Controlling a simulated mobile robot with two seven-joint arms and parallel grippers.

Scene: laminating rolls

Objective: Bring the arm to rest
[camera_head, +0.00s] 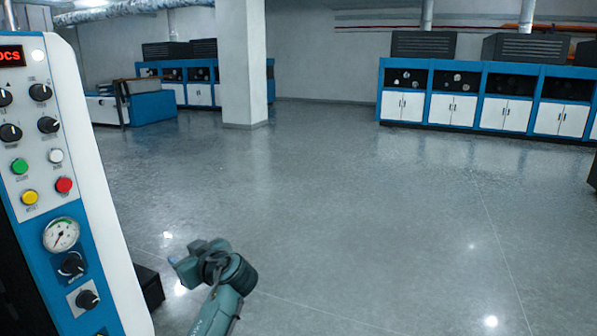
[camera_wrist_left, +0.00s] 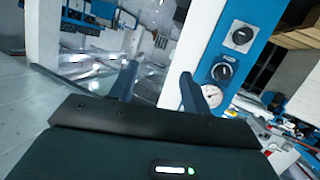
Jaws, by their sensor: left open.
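My left arm (camera_head: 217,305) reaches up from the bottom of the head view, in front of the machine on the left. Its gripper shows more clearly in the left wrist view (camera_wrist_left: 159,76), where two dark fingers stand apart with nothing held between them. In that view the machine's blue panel with knobs and a gauge lies behind and right of the fingers. I cannot judge the gap between fingers and panel. My right gripper is in neither view.
A control panel (camera_head: 62,237) with knobs, coloured buttons and a gauge fills the left edge. A dark box (camera_head: 149,287) sits low beside it. The grey floor (camera_head: 370,220) is open ahead and right. A pillar (camera_head: 243,65) and blue-white cabinets (camera_head: 452,108) stand farther back.

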